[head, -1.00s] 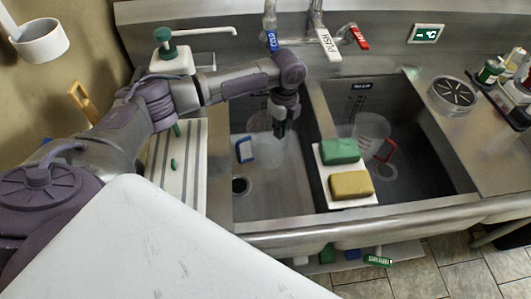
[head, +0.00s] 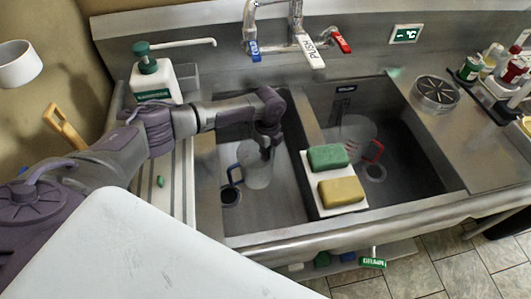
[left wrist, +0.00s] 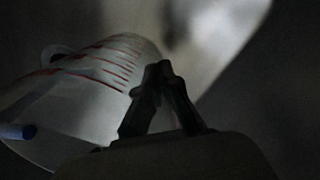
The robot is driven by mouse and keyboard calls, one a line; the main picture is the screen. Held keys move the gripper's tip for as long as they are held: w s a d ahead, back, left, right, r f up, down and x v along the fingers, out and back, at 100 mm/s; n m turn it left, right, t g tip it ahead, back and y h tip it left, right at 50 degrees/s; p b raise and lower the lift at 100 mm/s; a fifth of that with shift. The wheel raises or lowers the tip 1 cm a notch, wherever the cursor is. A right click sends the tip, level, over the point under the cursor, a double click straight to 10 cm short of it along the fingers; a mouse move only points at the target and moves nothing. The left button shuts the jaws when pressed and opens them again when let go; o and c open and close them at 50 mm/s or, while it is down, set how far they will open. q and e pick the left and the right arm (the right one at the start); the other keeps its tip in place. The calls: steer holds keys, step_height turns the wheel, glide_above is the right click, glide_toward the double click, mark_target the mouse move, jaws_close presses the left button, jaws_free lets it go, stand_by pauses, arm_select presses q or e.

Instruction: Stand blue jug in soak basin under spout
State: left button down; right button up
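The blue jug (head: 257,172), clear with a blue handle, is in the left basin (head: 278,211) of the sink, near its drain; whether it touches the floor I cannot tell. My left gripper (head: 267,153) is at its right rim, fingers drawn together at the tips. In the left wrist view, the fingertips (left wrist: 160,70) meet beside the jug's wall with red marks (left wrist: 95,70), its blue handle at left. The faucet (head: 292,22) with its spout is at the back, above the divider. The basin label is too small to read. My right gripper is not in view.
A clear jug with a red handle (head: 356,138) stands in the right basin (head: 420,160). A white board with a green sponge (head: 328,157) and a yellow sponge (head: 341,189) lies across the divider. A soap dispenser (head: 153,80) stands at the back left.

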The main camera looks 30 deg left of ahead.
arm_select(q)
steer(key=shift+f, duration=0.1)
steer(key=c, duration=1.3)
jaws_free()
steer(key=r, duration=1.2)
steer(key=shift+w+r+b, duration=0.15)
steer(key=shift+w+b, duration=0.2)
steer(key=shift+w, duration=0.05)
